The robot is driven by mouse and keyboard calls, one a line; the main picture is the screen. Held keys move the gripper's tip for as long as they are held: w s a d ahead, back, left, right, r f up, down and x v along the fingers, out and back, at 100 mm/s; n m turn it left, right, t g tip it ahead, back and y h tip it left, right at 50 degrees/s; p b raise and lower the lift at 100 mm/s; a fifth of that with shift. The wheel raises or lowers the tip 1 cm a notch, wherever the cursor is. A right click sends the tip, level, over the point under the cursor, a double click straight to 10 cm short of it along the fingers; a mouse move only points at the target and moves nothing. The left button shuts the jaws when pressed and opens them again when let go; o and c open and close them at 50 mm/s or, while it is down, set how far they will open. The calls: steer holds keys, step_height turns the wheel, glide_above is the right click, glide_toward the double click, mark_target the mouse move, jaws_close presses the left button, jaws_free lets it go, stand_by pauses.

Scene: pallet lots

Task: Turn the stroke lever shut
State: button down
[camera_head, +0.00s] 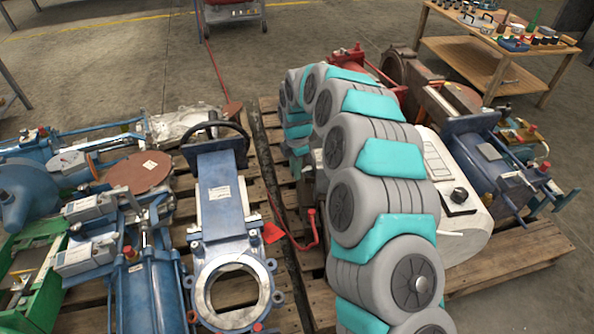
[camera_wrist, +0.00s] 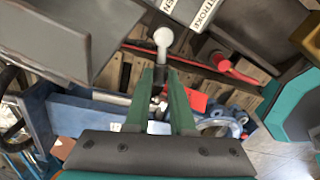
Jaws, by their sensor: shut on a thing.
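In the wrist view my gripper (camera_wrist: 162,78) has two green fingers, closed together on a slim stem. The stem belongs to a lever with a round pale-grey knob (camera_wrist: 163,37), which sticks out just past the fingertips. I take this to be the stroke lever, though its pivot is hidden. A white label (camera_wrist: 195,10) with dark letters, partly cut off, is on a grey part just beyond the knob. In the head view my own grey and teal arm covers the middle, and the gripper and lever are hidden behind it.
A red bent handle (camera_head: 312,230) rises beside my arm, close to a blue gate valve (camera_head: 222,215) with a black handwheel. A white machine (camera_head: 460,215) and a blue motor (camera_head: 490,160) stand right of the arm. Pallets are crowded; open floor lies behind.

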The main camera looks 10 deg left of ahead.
steer(key=shift+w+a+m, duration=0.2)
steer(key=shift+w+m, duration=0.3)
steer(key=shift+m, duration=0.85)
steer(key=shift+w+a+m, duration=0.2)
steer(key=shift+w+m, duration=0.3)
steer(key=shift+m, duration=0.8)
steer(key=shift+w+a+m, duration=0.2)
steer(key=shift+w+m, duration=0.3)
steer(key=shift+m, duration=0.85)
steer(key=c, duration=0.8)
jaws_free()
steer(key=shift+o, duration=0.2)
